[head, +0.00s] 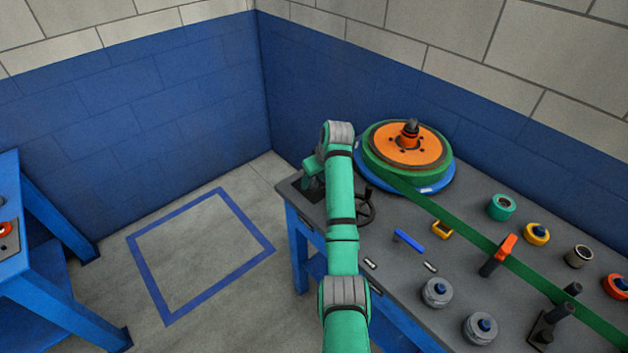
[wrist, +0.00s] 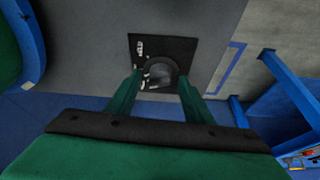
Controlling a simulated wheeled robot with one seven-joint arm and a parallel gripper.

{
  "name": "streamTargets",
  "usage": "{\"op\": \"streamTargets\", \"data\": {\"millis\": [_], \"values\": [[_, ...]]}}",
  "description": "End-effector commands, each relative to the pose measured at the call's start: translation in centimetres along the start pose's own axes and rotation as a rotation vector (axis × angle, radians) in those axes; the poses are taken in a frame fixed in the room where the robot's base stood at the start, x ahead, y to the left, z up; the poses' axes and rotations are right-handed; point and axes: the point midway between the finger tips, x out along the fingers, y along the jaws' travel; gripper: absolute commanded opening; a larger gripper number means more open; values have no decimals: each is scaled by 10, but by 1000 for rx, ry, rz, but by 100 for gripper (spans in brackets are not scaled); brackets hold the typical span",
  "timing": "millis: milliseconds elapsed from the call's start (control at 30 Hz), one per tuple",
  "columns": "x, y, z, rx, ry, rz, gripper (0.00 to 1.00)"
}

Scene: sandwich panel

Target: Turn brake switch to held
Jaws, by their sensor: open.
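The brake switch shows in the wrist view as a round dark knob (wrist: 160,67) on a square black plate (wrist: 181,47) with small white markings. The markings are too small to read, and I cannot tell the knob's setting. My gripper (wrist: 160,78) is open, with one green finger on each side of the knob in the picture. I cannot tell whether the fingers touch it. In the head view my gripper (head: 312,170) is over the bench's far left corner, and my arm and gripper hide most of the switch there.
A turntable with an orange disc (head: 405,146) stands right of my gripper, with a green belt (head: 470,232) running from it. A black handwheel (head: 368,207) is close to my arm. Several knobs and small parts lie along the grey bench. Floor left of the bench is clear.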

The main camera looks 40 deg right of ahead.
Motion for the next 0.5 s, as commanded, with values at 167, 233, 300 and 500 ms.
{"op": "streamTargets", "data": {"millis": [167, 233, 300, 500], "values": [[7, 0, 0, 0, 0, 1, 47], [7, 2, 1, 2, 0, 2, 47], [7, 3, 2, 4, 0, 2, 47], [6, 5, 3, 6, 0, 3, 21]]}}
